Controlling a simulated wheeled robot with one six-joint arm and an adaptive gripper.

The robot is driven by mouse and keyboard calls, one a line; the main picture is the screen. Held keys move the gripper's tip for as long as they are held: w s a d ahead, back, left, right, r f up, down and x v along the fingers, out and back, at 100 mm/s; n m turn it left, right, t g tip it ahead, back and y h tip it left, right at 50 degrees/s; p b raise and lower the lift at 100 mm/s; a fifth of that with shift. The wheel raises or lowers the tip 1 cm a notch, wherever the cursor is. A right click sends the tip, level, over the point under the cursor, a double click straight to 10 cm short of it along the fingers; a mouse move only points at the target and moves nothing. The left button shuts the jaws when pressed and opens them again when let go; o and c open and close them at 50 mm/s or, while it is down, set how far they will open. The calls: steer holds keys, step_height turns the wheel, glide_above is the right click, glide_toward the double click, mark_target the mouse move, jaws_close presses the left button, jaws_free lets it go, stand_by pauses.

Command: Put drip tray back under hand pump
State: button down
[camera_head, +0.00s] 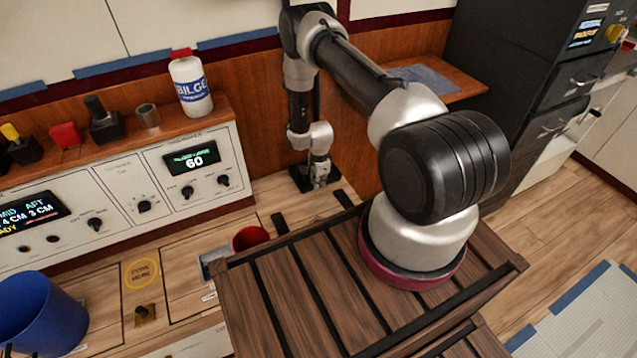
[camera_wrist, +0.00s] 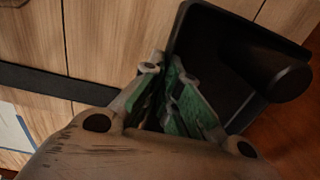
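The drip tray is a black, square, shallow tray (camera_wrist: 215,65); in the wrist view it fills the upper right. A dark round cylinder (camera_wrist: 285,84) stands over its right side; it looks like part of the hand pump. In the head view a dark patch of the tray (camera_head: 327,192) shows below my gripper (camera_head: 319,183), at the foot of the wooden wall. My gripper (camera_wrist: 163,66) has green-padded fingers close together at the tray's left corner. Whether they pinch its wall is unclear. Most of the pump is hidden behind my arm.
A white control panel (camera_head: 120,185) runs along the left, with a white BILGE bottle (camera_head: 191,88) on its top. A red cup (camera_head: 250,238) and a blue bucket (camera_head: 40,315) stand on the wood surface. A dark drawer cabinet (camera_head: 510,80) stands at right.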

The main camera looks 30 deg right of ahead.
steer(key=shift+f, duration=0.15)
steer(key=c, duration=1.6)
jaws_free()
steer(key=shift+c, duration=0.2)
step_height(320, 180, up, 12)
steer(key=shift+r, duration=0.2)
